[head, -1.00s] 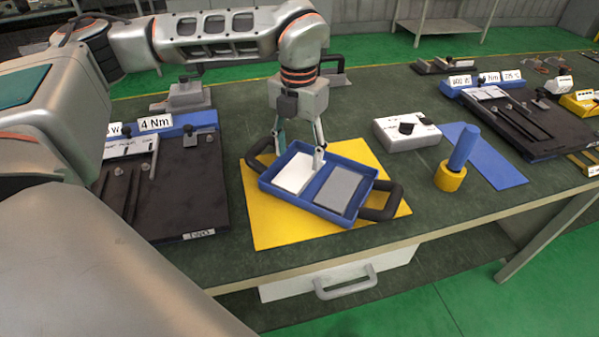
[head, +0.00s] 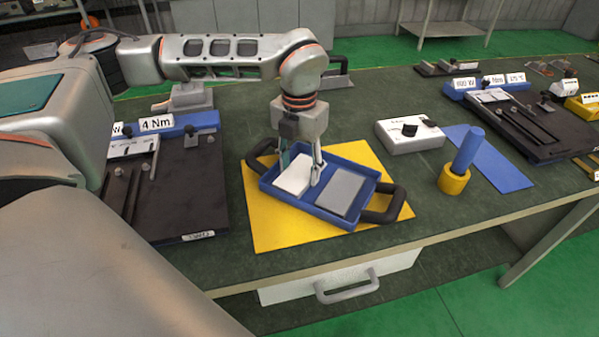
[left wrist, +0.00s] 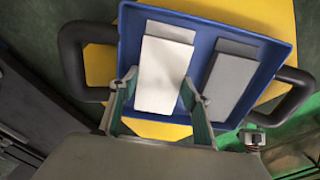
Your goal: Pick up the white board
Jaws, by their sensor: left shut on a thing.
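The white board (head: 293,176) lies in the left part of a blue tray (head: 273,188). A grey board (head: 345,190) lies beside it in the right part. My left gripper (head: 300,180) points down into the tray with one finger on each side of the white board. In the left wrist view the gripper (left wrist: 155,90) is shut on the white board (left wrist: 163,72), gripping its long sides. I cannot tell whether the board has lifted off the tray floor. The grey board (left wrist: 226,85) is just right of the fingers. My right gripper is not in view.
The tray has black handles (head: 382,205) and rests on a yellow mat (head: 270,232). A white box with black knobs (head: 410,138) and a blue cylinder in a yellow ring (head: 454,180) stand to the right. A dark fixture (head: 190,200) is at left.

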